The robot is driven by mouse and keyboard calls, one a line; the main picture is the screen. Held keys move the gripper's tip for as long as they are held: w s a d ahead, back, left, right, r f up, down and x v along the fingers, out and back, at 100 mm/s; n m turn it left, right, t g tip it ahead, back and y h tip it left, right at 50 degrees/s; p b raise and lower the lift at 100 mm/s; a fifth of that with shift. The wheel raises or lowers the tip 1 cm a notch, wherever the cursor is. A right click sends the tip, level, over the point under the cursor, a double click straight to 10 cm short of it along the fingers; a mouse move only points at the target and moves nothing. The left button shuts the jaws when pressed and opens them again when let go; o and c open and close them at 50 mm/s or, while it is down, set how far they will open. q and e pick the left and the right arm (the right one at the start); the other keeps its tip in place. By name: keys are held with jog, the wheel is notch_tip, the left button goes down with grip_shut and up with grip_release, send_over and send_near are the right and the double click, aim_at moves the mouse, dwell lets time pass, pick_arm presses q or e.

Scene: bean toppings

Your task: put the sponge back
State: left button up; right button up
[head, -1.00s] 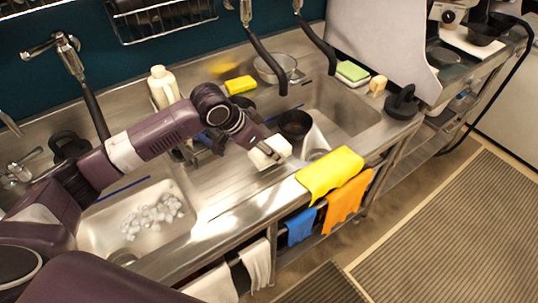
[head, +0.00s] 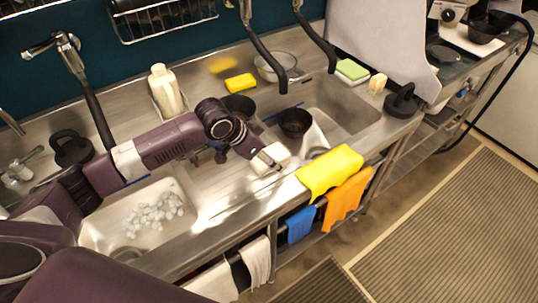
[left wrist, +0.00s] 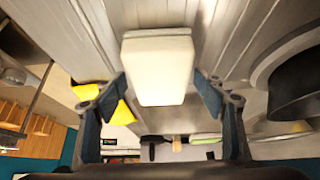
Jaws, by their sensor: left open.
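A cream-white block, which looks like a sponge (head: 279,152), lies on the steel counter near its front edge in the head view. In the left wrist view the white sponge (left wrist: 158,70) sits between the two spread fingers, with a gap on both sides. My left gripper (head: 268,163) is at the sponge, open, and its fingers partly cover it in the head view. The left gripper (left wrist: 161,92) also shows open in the left wrist view. My right gripper is not in view.
A yellow sponge (head: 240,83), a green-topped sponge (head: 352,69) and a beige block (head: 377,84) stand along the back. A dark pan (head: 295,122) is in the right basin. A yellow cloth (head: 330,172) hangs over the front edge. A white bottle (head: 166,90) stands behind the arm.

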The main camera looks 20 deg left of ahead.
pick_arm(q)
jog(key=b+v, duration=0.1)
jog(key=v, duration=1.1)
jog(key=shift+r+b, duration=0.15)
jog(key=shift+b, duration=0.15)
